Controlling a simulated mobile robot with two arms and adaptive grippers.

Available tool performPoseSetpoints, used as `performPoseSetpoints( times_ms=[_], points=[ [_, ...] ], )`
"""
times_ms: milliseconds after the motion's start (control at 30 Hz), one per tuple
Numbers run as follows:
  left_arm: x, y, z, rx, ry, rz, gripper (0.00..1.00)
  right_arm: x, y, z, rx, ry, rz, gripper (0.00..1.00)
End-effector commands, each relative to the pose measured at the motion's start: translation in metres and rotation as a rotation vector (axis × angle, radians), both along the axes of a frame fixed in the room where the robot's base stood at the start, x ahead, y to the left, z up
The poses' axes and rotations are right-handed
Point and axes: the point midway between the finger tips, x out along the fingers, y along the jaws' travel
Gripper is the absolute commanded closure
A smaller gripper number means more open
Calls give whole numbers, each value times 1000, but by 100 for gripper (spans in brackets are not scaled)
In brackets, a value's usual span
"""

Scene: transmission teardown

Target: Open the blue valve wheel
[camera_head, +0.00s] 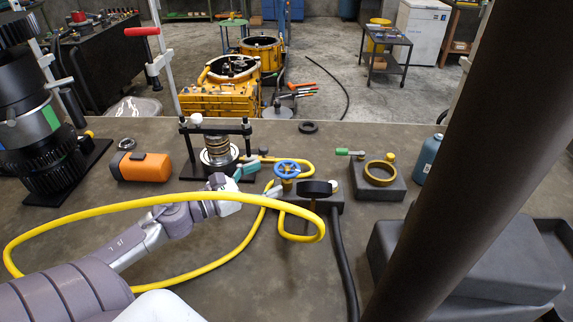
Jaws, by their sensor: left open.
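My left gripper (236,174) has teal fingers and comes in from the left. It is open and just left of the wheel, apart from it in the picture. Nothing shows between its fingers. My right gripper is not in view.
A yellow hose (103,209) loops across my left arm. A press-like fixture (217,142) stands behind my gripper. An orange block (143,167) lies at left. A grey block (378,188) with a brass ring and a blue bottle (427,160) stand at right.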

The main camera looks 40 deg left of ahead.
Motion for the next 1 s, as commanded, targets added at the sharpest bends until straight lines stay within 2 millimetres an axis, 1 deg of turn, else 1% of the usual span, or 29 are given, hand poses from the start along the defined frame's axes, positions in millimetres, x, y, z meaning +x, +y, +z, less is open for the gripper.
performPoseSetpoints(
  times_ms=[33,100,300,500,767,800,867,1000],
  points=[
    [10,-3,4,2,-4,0,9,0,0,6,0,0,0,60],
    [20,-8,4,0,-3,0,9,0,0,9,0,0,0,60],
    [43,-17,2,-2,-1,2,9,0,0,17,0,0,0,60],
    [52,-22,0,0,0,1,9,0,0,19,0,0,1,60],
    [53,-22,-1,-1,1,1,9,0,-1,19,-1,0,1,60],
    [53,-22,-1,-1,1,1,10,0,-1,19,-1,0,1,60],
    [53,-22,-1,-1,1,1,20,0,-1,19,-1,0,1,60],
    [53,-22,-1,-1,1,1,44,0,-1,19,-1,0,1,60]
  ],
)
